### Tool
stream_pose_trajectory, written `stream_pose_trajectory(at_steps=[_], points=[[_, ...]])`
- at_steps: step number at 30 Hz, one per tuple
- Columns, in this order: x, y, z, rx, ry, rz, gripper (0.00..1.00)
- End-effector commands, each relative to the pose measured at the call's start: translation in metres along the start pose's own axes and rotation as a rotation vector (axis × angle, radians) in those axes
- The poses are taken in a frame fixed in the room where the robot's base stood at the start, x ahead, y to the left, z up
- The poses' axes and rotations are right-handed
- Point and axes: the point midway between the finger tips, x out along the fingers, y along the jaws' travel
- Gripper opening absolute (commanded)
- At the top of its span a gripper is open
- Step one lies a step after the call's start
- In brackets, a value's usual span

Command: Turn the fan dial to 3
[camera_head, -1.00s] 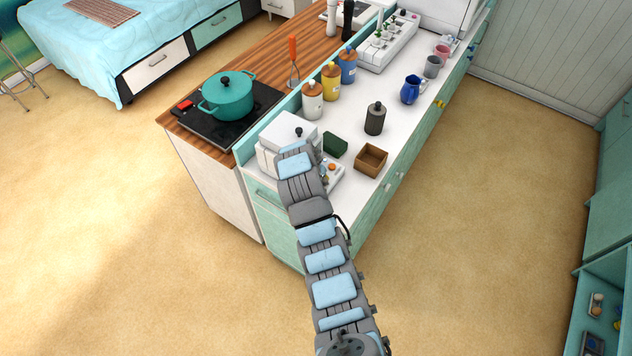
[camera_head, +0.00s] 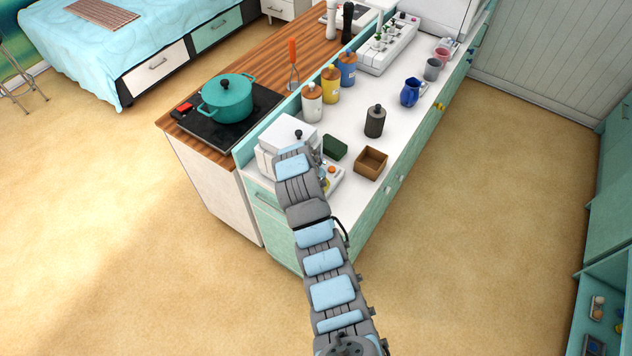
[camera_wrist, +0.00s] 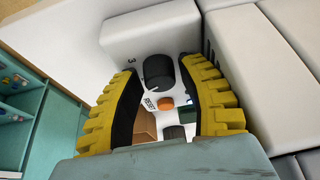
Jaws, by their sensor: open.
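The black round dial (camera_wrist: 158,72) sits on a white panel in the wrist view. A "3" is printed at its upper left, and a short white mark shows near its lower edge. My gripper (camera_wrist: 160,66) is open, with its yellow ribbed fingers apart on either side of the dial. I cannot tell whether a finger touches it. An orange button (camera_wrist: 166,104) beside a "RESET" label lies below the dial in the picture. In the head view, the white appliance (camera_head: 290,133) stands at the near counter end, and my arm hides the dial and fingers.
A dark green block (camera_head: 334,147) and an open brown wooden box (camera_head: 371,163) lie close to the appliance. A dark canister (camera_head: 375,121) and a white jar (camera_head: 312,103) stand farther back. A teal pot (camera_head: 227,97) is on the cooktop at left.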

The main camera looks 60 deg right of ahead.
Motion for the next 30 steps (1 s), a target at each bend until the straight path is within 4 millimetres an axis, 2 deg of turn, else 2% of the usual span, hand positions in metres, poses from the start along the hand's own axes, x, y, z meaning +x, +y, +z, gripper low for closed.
stream_pose_trajectory(at_steps=[5,14,30], points=[[-0.011,-0.001,-0.001,0.000,0.004,-0.004,0.41],[-0.053,-0.001,0.000,-0.001,0.003,-0.003,0.41],[-0.072,0.000,0.000,-0.001,0.000,0.000,0.41]])
